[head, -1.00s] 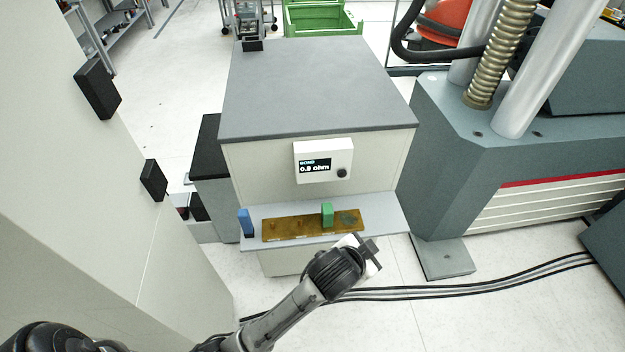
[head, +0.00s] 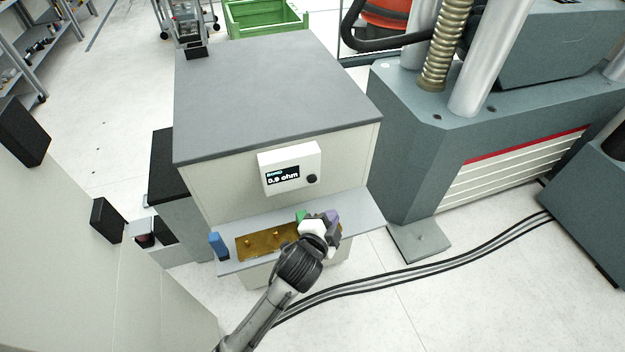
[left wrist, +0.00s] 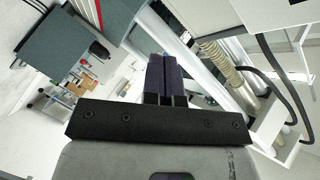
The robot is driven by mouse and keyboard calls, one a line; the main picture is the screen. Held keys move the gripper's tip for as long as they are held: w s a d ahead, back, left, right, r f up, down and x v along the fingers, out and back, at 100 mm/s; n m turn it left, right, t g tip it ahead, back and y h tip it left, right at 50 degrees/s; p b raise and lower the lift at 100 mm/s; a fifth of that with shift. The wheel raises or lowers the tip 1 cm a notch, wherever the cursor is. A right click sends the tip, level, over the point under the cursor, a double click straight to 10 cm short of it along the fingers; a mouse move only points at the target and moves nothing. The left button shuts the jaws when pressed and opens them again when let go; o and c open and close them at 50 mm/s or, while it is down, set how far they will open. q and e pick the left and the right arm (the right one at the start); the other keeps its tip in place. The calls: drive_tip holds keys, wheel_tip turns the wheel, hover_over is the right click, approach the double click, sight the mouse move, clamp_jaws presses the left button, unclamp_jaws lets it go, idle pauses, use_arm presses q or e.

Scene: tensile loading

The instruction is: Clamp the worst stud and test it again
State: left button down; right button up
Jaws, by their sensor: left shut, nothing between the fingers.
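A brass-coloured plate (head: 256,244) with small studs (head: 276,236) lies on the grey shelf (head: 362,212) of the cabinet. A green block-shaped clamp (head: 301,215) stands on the plate, partly hidden by my left gripper. A blue clamp (head: 217,244) stands at the shelf's left end. The meter (head: 290,168) on the cabinet front has a lit ohm readout and a dark knob. My left gripper (head: 332,217) is over the plate's right end, shut and empty; contact with the plate cannot be told. Its closed fingers (left wrist: 165,80) show in the left wrist view. My right gripper is out of view.
The grey cabinet top (head: 270,90) is mostly clear. A large grey machine (head: 430,150) with metal columns stands to the right. Black cables (head: 400,268) cross the floor. A green crate (head: 262,16) is behind the cabinet.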

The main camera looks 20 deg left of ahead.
sight(312, 179)
use_arm(q)
drive_tip(key=shift+a, duration=0.1)
drive_tip(key=w+a+b, duration=0.2)
drive_tip(key=w+a, duration=0.3)
drive_tip(key=w, duration=0.1)
drive_tip(key=shift+w+a, duration=0.2)
drive_tip(key=shift+a, duration=0.2)
idle(1.1)
idle(0.7)
drive_tip(key=shift+w+a, duration=0.1)
idle(0.3)
